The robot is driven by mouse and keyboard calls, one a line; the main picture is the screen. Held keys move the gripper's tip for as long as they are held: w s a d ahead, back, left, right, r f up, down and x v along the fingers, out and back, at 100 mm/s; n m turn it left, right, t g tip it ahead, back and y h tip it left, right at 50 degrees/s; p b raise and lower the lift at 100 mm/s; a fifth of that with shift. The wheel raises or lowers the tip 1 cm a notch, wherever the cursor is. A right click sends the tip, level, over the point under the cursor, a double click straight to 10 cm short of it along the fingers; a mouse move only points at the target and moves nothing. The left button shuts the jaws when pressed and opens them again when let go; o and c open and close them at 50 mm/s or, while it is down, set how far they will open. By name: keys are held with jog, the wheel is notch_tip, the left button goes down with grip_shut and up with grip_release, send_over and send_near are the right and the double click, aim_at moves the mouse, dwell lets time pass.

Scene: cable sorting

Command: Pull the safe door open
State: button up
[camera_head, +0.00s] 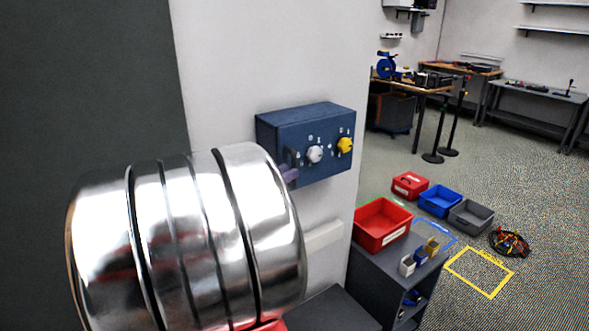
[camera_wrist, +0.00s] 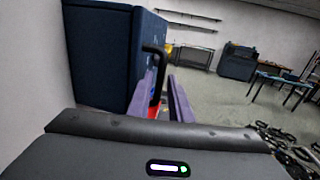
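The safe is a dark blue box (camera_head: 306,140) on the white wall in the head view, with its door shut. Its front has a dark handle (camera_head: 292,158) at the left, a white knob (camera_head: 315,154) and a yellow knob (camera_head: 345,145). My gripper (camera_head: 290,174) shows only as a bit of purple fingertip at the handle; my arm hides the rest. In the wrist view, the safe (camera_wrist: 105,55) is at left. The bent black handle (camera_wrist: 160,65) stands between the two purple fingers of my gripper (camera_wrist: 161,88), which are apart, with a gap on its right side.
A dark cabinet (camera_head: 385,279) with a red bin (camera_head: 382,226) and small containers stands below right of the safe. Red, blue and grey bins (camera_head: 471,216) and a cable coil (camera_head: 509,242) lie on the floor beyond. Floor to the right is mostly open.

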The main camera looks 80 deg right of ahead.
aim_at(294, 183)
jog(key=shift+x, duration=1.95)
jog(key=shift+c, duration=0.5)
grip_shut()
